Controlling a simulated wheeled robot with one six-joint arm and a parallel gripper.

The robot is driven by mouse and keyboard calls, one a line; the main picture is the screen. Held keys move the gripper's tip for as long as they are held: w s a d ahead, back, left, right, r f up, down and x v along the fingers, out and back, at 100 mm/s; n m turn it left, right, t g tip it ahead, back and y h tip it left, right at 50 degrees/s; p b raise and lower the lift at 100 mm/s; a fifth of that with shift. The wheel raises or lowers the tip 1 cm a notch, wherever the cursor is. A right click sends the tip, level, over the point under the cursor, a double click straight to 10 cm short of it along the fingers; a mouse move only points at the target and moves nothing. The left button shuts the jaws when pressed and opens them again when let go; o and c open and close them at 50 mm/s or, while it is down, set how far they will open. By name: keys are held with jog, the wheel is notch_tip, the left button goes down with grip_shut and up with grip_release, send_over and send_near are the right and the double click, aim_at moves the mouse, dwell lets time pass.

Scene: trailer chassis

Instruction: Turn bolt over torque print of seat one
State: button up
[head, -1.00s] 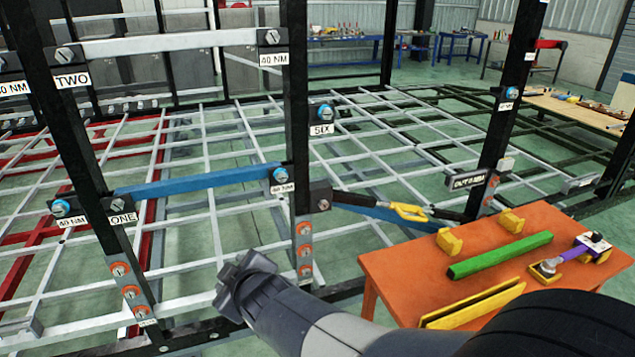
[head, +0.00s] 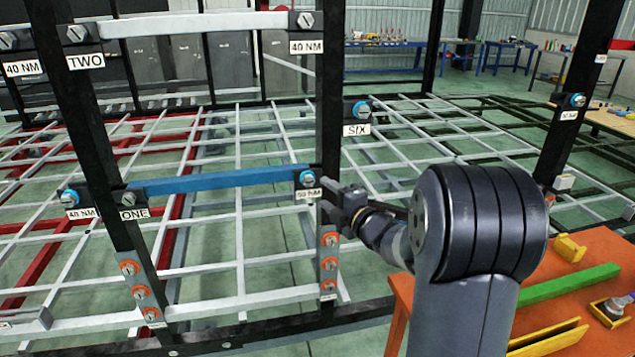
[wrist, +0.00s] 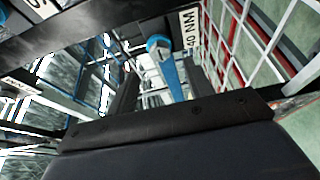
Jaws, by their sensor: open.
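A blue bar (head: 220,183) runs from the post at the ONE label (head: 133,213) to a post on the right. At its left end is a grey bolt (head: 128,198) above ONE. At its right end is a blue-headed bolt (head: 307,177) above a torque print (head: 308,194). In the wrist view, this blue bolt (wrist: 158,44) shows close ahead beside the 40 NM print (wrist: 190,32), with the bar tilted. My gripper (head: 343,203) is open, just right of and below that bolt. It appears apart from the bolt; the exact gap is hard to judge.
Another blue bolt (head: 69,197) sits over a 40 NM print further left. Orange-ringed bolts (head: 329,263) line the post below my gripper. An orange table (head: 600,245) with a green bar (head: 570,284) and yellow blocks stands at right.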

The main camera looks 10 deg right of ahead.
aim_at(310, 182)
jog(key=p+x, duration=0.1)
jog(key=x, duration=0.6)
jog(key=shift+c, duration=0.4)
jog(key=c, duration=0.9)
